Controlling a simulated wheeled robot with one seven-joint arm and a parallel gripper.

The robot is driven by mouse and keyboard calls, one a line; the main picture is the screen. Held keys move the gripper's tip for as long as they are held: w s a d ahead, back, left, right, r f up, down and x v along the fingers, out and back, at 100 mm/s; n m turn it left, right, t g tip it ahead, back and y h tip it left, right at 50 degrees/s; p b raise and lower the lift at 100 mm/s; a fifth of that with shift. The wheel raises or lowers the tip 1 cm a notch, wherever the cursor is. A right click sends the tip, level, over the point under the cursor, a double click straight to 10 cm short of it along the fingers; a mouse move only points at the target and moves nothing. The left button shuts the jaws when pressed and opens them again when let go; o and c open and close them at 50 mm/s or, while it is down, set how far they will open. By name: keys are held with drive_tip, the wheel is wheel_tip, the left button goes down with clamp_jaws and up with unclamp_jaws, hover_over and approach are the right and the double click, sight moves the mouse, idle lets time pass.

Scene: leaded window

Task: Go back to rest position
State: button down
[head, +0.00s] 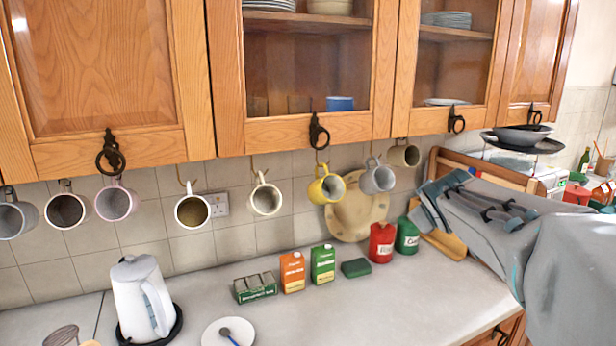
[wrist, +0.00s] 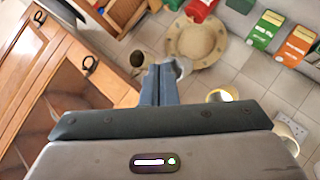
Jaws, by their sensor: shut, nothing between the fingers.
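My gripper (head: 432,207) is at the end of my grey arm on the right of the head view, above the right end of the worktop. In the wrist view my gripper (wrist: 160,78) shows its two fingers pressed together, with nothing held. The fingertips point toward the tiled wall and overlap a hanging grey mug (wrist: 182,66) in the picture; I cannot tell the gap between them. The rest of my arm hides the right end of the worktop.
Wooden wall cupboards (head: 105,75) hang above. Several mugs hang below them, including a yellow mug (head: 326,188). A white kettle (head: 142,300), a red canister (head: 382,243) and a green canister (head: 407,236) stand on the worktop (head: 330,315).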

drive_tip(key=s+a+f+m+g+y, duration=0.2)
drive_tip(key=s+a+f+m+g, duration=0.1)
drive_tip(key=s+f, duration=0.6)
drive_tip(key=s+a+f+m+g+y, duration=0.1)
drive_tip(key=s+a+f+m+g, duration=0.2)
drive_tip(key=s+f, duration=0.7)
drive_tip(key=s+a+g, duration=0.2)
drive_tip(key=s+a, duration=0.2)
drive_tip(key=s, duration=0.2)
drive_tip(key=shift+s+a+y+b, duration=0.25)
drive_tip(key=shift+s+y+b, duration=0.1)
drive_tip(key=shift+y+b, duration=0.05)
